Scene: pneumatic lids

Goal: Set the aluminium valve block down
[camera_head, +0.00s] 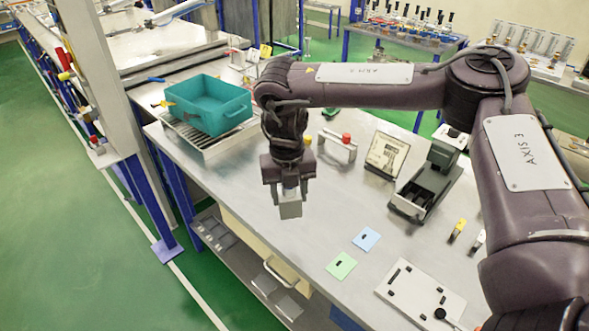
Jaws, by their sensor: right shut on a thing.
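My right arm reaches in from the right, and its gripper (289,190) points straight down near the front edge of the metal workbench (300,243). It is shut on the aluminium valve block (290,208), a small grey box whose lower part shows below the fingers. The upper part of the block is hidden between the fingers. I cannot tell for sure whether its underside touches the bench or hangs above it. My left gripper does not show.
A teal bin (208,104) stands on a slatted rack left of the gripper. A blue card (367,238), a green card (341,265) and a white plate (421,292) lie to the right. A dark device (428,184) and a framed sign (387,154) stand behind. Bare bench lies around the block.

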